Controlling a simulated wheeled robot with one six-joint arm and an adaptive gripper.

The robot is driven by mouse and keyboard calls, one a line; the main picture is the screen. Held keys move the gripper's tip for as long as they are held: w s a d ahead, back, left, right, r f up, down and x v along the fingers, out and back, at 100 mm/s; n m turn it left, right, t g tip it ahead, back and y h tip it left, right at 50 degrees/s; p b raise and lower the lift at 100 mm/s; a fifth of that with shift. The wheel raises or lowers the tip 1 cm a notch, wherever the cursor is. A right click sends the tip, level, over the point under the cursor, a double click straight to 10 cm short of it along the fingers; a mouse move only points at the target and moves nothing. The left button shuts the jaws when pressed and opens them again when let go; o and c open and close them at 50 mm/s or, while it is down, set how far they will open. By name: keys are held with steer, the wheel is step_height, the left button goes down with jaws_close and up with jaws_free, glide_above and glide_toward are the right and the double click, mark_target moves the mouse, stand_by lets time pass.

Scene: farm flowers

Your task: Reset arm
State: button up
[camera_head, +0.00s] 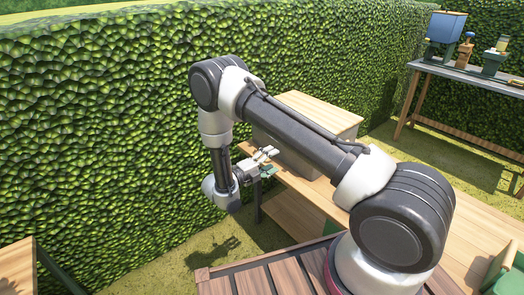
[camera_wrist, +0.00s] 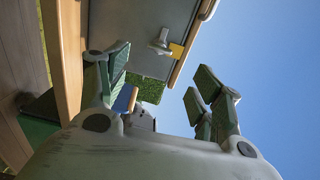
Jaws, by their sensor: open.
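My arm is bent, with its forearm hanging down in front of the hedge in the head view. My gripper (camera_head: 268,162) is at its lower end, pointing right toward the grey box with a wooden top (camera_head: 318,112). In the wrist view my gripper (camera_wrist: 160,78) has its two green-padded fingers spread wide, with nothing held between them. The grey face of a box (camera_wrist: 150,22), with a metal knob (camera_wrist: 158,42) and a small yellow piece (camera_wrist: 177,50), is beyond the fingers. I cannot tell the exact gap to it.
A wooden bench (camera_head: 470,228) runs under and beside the box. A back table (camera_head: 460,72) holds a blue-shaded lamp (camera_head: 446,27) and small green items. A tall hedge (camera_head: 90,130) stands behind my arm. A wooden table corner (camera_head: 17,265) is at lower left, with open grass between.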

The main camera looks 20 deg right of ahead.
steer(key=s+d+f+m+g, duration=0.2)
steer(key=s+d+m+g, duration=0.25)
steer(key=s+m, duration=0.45)
steer(key=s+d+r+m+y, duration=0.1)
steer(key=s+r+m+y, duration=0.4)
steer(key=s+r+m, duration=0.3)
steer(key=s+d+r+m+t+y, duration=0.1)
steer(key=s+r+m+y, duration=0.5)
steer(key=r+m, duration=0.7)
steer(key=s+d+r+m+t+y, duration=0.1)
steer(key=s+d+r+m+y, duration=0.2)
steer(key=s+r+m, duration=0.7)
step_height(320, 180, up, 6)
steer(key=y, duration=0.2)
steer(key=shift+m+y, duration=0.3)
